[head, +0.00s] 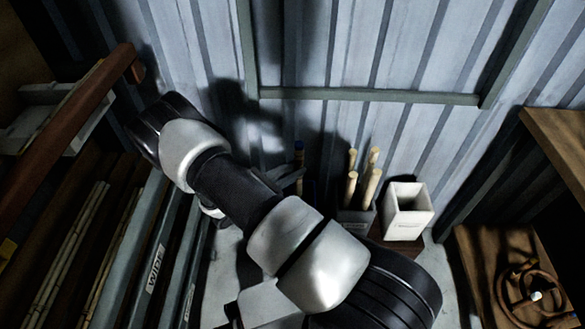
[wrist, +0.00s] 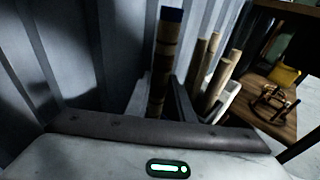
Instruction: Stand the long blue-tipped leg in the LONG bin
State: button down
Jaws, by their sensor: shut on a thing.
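The long blue-tipped leg (wrist: 163,62) stands roughly upright between the two fingers of my gripper (wrist: 161,92) in the wrist view, and the gripper is shut on it. Its dark blue tip points up. In the head view the blue tip of the leg (head: 299,146) shows beside the metal wall, with my gripper (head: 294,181) just below. The leg's lower end is hidden behind my gripper and arm. A grey bin (head: 355,222) right of my gripper holds several light poles. A white bin (head: 408,224) farther right looks empty. I cannot read which bin is LONG.
Corrugated wall (head: 350,130) stands close behind the leg and bins. At left, a rack marked WIDE (head: 155,268) holds long poles. At right, a low wooden table (head: 490,270) carries a coiled rattan ring (head: 530,285). My arm covers the floor in the middle.

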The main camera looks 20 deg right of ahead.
jog(key=c, duration=1.5)
grip_release()
jog(key=shift+o, duration=0.2)
jog(key=p+v, duration=0.2)
jog(key=v, duration=1)
